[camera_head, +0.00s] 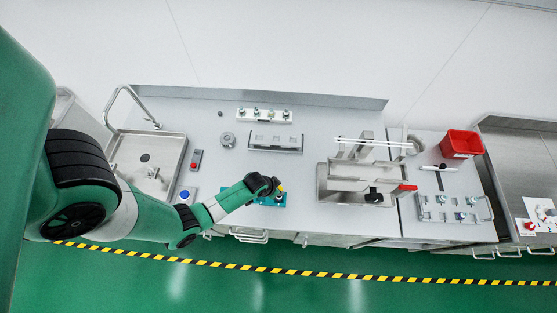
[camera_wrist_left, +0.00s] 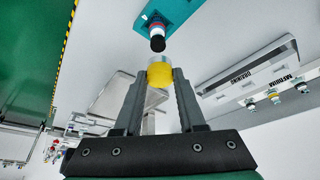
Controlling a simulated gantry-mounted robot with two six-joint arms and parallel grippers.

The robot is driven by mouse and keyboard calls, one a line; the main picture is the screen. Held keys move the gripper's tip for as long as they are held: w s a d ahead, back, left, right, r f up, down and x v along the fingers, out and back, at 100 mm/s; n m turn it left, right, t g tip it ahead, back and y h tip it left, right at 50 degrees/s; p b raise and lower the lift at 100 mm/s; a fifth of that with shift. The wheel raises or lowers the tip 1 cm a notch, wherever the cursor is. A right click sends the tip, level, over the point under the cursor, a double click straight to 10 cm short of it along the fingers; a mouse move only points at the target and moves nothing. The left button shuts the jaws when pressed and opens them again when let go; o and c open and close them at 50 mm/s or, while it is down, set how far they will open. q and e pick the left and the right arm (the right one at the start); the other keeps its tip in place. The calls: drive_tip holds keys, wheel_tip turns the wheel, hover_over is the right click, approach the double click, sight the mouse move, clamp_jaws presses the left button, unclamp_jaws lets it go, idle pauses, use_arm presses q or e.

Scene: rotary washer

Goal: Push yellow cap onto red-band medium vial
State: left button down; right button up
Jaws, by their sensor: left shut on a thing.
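My left gripper (camera_wrist_left: 161,78) is shut on the yellow cap (camera_wrist_left: 159,73), which has a silvery rim facing away from me. In the left wrist view a vial with a black stopper and a red band (camera_wrist_left: 157,32) stands out of the teal holder (camera_wrist_left: 181,11), just beyond the cap. The cap and the stopper look close, with a small gap in the picture. In the head view the left gripper (camera_head: 274,188) is over the teal holder (camera_head: 270,202) at the bench's front edge, and hides most of the vial. My right gripper is not in view.
A white rack with several small vials (camera_head: 264,115) and a grey tray (camera_head: 275,141) stand behind the holder. A metal apparatus (camera_head: 346,177) is to the right, with a red bin (camera_head: 460,144) beyond. A sink (camera_head: 147,158) is at left. The bench between is mostly clear.

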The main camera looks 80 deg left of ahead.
use_arm(q)
drive_tip(key=shift+f, duration=0.5)
wheel_tip(320, 180, down, 4)
drive_tip(key=b, duration=0.4)
drive_tip(key=shift+f, duration=0.1)
drive_tip(key=shift+r+p, duration=0.3)
drive_tip(key=shift+r, duration=0.15)
drive_tip(key=shift+f+b, duration=0.7)
drive_tip(key=shift+f, duration=0.25)
idle(1.3)
idle(0.3)
